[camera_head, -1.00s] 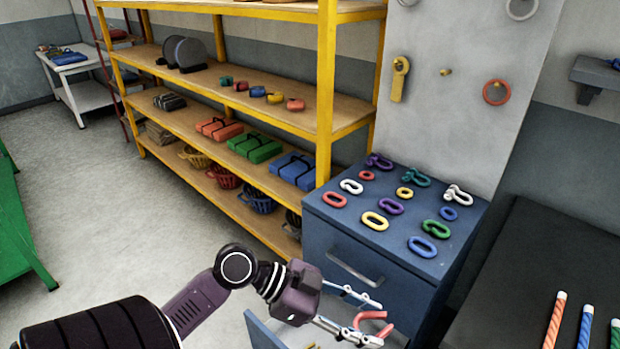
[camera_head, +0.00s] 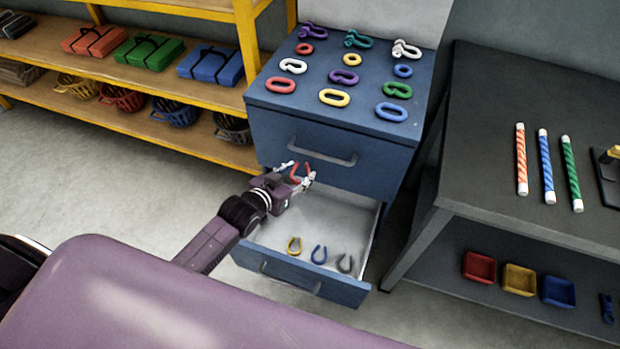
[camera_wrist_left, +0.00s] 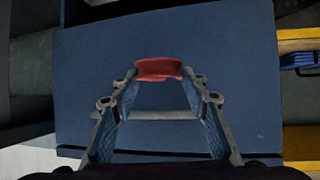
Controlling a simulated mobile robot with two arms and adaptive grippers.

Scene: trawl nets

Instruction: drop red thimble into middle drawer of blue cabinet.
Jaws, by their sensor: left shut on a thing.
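My left gripper (camera_head: 298,172) is shut on the red thimble (camera_head: 301,171), a small curved U shape. It holds it above the back part of an open drawer (camera_head: 318,285), in front of the shut top drawer (camera_head: 372,174) of the blue cabinet (camera_head: 262,101). In the left wrist view the red thimble (camera_wrist_left: 158,67) sits between the fingertips, with the blue cabinet front (camera_wrist_left: 245,75) behind it. A yellow thimble (camera_head: 294,252), a blue one (camera_head: 314,261) and a grey one (camera_head: 340,268) lie near the open drawer's front. My right gripper is not in view.
Several coloured links, rings and shackles lie on the cabinet top. A dark table (camera_head: 490,215) with striped rods stands to the right, with small trays (camera_head: 519,280) below. A yellow shelf (camera_head: 244,42) stands at the left. The drawer's back and middle floor looks clear.

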